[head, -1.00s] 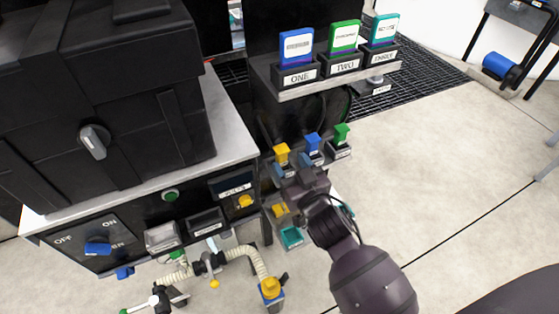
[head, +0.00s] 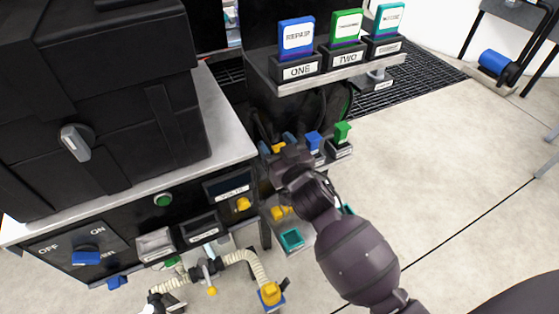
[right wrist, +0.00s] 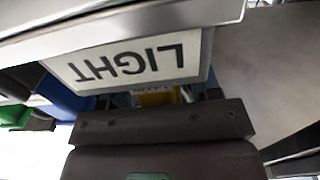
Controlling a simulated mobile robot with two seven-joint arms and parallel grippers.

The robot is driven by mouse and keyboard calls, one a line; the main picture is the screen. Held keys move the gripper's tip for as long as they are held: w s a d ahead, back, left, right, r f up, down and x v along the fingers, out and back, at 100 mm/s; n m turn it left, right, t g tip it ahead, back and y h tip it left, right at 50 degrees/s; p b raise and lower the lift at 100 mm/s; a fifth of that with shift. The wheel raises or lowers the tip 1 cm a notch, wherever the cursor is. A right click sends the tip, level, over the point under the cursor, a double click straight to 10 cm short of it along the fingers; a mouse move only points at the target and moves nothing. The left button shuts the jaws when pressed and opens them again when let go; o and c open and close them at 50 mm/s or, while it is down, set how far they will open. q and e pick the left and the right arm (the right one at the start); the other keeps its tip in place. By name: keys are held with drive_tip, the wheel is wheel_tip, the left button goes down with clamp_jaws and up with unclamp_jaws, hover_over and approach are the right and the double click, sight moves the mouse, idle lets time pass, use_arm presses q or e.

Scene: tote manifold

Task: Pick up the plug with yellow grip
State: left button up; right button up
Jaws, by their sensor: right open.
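The plug with yellow grip (head: 279,148) stands in the row of plugs below the shelf, and most of it is hidden by my right gripper (head: 279,152). The right gripper is open, with its fingers on either side of the yellow grip. In the right wrist view, a small yellow patch (right wrist: 157,98) shows just past the gripper's dark body, under a white plate marked LIGHT (right wrist: 140,58). I cannot tell whether the fingers touch the plug. My left gripper is not in view.
A blue plug (head: 313,140) and a green plug (head: 342,131) stand close to the right. Above is a shelf with cards in holders marked ONE (head: 301,70) and TWO. A bench with a black case (head: 110,110) is at the left. Open floor lies to the right.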

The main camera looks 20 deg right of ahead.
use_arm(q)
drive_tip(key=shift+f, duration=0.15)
use_arm(e)
drive_tip(key=c, duration=1)
drive_tip(key=shift+r, duration=0.1)
drive_tip(key=shift+r, duration=0.35)
wheel_tip(320, 180, up, 8)
drive_tip(key=p, duration=0.3)
drive_tip(key=shift+f+p, duration=0.1)
drive_tip(key=shift+p, duration=0.2)
drive_tip(key=shift+r+p, duration=0.3)
drive_tip(key=shift+r, duration=0.45)
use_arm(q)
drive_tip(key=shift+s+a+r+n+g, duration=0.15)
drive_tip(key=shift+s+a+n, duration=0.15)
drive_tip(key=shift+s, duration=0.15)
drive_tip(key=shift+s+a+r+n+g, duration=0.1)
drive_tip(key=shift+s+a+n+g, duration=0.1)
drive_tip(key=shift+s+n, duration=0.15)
